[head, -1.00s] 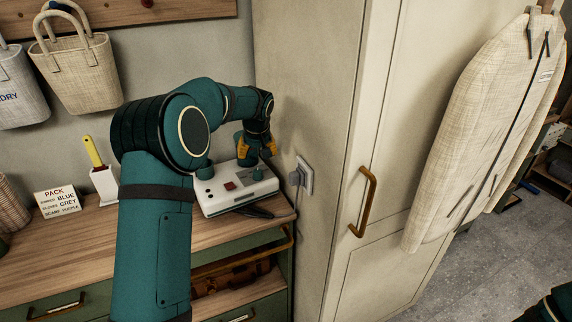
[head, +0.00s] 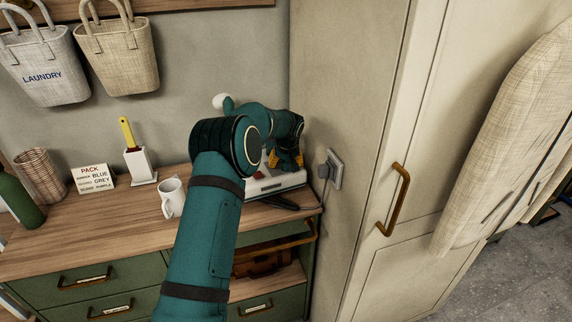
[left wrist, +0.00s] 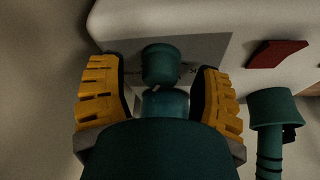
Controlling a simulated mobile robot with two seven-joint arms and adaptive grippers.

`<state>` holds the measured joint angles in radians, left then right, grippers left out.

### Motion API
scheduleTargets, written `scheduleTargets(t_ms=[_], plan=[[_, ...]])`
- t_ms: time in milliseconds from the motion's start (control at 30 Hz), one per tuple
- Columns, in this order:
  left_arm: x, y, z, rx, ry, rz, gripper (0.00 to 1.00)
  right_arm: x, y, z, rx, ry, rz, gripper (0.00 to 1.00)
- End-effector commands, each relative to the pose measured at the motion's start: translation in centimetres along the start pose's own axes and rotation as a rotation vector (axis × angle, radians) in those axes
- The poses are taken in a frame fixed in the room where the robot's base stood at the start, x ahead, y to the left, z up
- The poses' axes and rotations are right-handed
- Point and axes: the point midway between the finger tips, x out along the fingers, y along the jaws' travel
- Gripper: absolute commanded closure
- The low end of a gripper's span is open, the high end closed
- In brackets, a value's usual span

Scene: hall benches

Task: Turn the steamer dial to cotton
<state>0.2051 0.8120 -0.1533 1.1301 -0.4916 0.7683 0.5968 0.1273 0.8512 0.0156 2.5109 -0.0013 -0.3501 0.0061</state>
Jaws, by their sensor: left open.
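The white steamer (head: 277,185) sits on the wooden counter against the tall cabinet, largely hidden behind my left arm. My left gripper (head: 287,160) is over its right part, yellow fingers pointing down. In the left wrist view, a teal dial (left wrist: 161,64) stands on a grey plate of the steamer (left wrist: 245,20). My left gripper (left wrist: 160,98) is open, with one yellow finger on each side of the dial. I cannot tell whether they touch it. The dial's markings are mostly hidden and unreadable. My right gripper is out of view.
The tall cabinet (head: 345,120) with a wall socket (head: 334,169) stands close on the right. A white mug (head: 171,197) is left of my arm. Baskets (head: 118,55) hang behind.

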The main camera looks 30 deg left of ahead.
Motion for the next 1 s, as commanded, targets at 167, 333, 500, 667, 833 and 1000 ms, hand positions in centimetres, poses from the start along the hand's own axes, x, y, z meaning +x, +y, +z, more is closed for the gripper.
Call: scheduleTargets(t_ms=[167, 333, 500, 667, 833, 1000], plan=[[0.56, 0.03, 0.02, 0.001, 0.000, 0.000, 0.36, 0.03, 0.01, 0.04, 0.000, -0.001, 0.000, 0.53], [0.54, 0.02, 0.01, 0.000, 0.000, 0.000, 0.36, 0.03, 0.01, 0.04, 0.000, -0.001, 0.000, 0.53], [0.53, 0.02, 0.01, 0.000, 0.000, 0.001, 0.79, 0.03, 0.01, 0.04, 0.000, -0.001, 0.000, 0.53], [0.54, 0.02, 0.02, 0.000, 0.000, 0.000, 1.00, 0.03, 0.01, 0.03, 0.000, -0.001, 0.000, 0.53], [0.56, 0.01, 0.03, 0.001, 0.000, 0.001, 1.00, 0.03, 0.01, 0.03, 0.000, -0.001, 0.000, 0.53], [0.56, -0.03, 0.03, 0.024, -0.001, 0.011, 1.00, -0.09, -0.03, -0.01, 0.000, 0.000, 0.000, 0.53]])
